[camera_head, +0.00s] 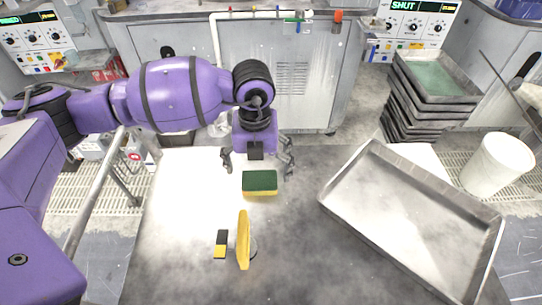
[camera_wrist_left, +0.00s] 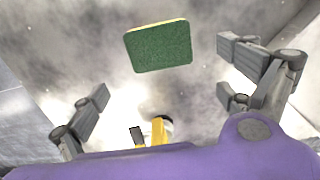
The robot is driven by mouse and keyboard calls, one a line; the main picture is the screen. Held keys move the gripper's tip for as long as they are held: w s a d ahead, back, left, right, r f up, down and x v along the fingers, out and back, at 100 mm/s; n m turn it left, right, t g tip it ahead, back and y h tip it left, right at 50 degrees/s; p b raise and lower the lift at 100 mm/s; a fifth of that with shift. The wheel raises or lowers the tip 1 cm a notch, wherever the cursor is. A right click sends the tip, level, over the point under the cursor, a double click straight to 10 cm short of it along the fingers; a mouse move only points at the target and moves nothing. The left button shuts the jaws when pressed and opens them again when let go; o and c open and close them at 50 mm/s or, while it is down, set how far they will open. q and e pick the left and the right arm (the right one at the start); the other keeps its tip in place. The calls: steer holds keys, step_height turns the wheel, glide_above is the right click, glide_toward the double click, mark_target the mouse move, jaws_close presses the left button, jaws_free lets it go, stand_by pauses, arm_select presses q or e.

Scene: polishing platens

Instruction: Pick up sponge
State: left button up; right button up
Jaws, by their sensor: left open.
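The sponge (camera_head: 260,182) has a dark green top and a yellow underside. It lies on the grey table in the head view, just in front of my left gripper (camera_head: 257,168). In the left wrist view the sponge (camera_wrist_left: 158,46) lies beyond the gap between the spread fingers, green face toward the camera. My left gripper (camera_wrist_left: 165,95) is open and empty, above the table and apart from the sponge. My right gripper is not in view.
A yellow-and-black tool (camera_head: 243,240) stands on the table nearer than the sponge. A large shallow metal tray (camera_head: 400,215) lies tilted in the picture to the right. Stacked trays (camera_head: 432,85) and a white bucket (camera_head: 497,163) stand at the back right. Table (camera_head: 300,260) is bare in front.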

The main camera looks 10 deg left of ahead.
mark_target(259, 183)
arm_select(q)
step_height(259, 183, down, 2)
steer(key=shift+f, duration=0.2)
steer(key=f, duration=0.4)
steer(key=shift+w+f, duration=0.25)
steer(key=shift+f, duration=0.25)
steer(key=shift+w, duration=0.1)
steer(key=shift+c, duration=0.8)
steer(key=c, duration=0.6)
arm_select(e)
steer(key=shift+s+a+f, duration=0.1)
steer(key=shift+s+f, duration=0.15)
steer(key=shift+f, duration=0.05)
arm_select(q)
steer(key=shift+c, duration=0.6)
step_height(259, 183, up, 10)
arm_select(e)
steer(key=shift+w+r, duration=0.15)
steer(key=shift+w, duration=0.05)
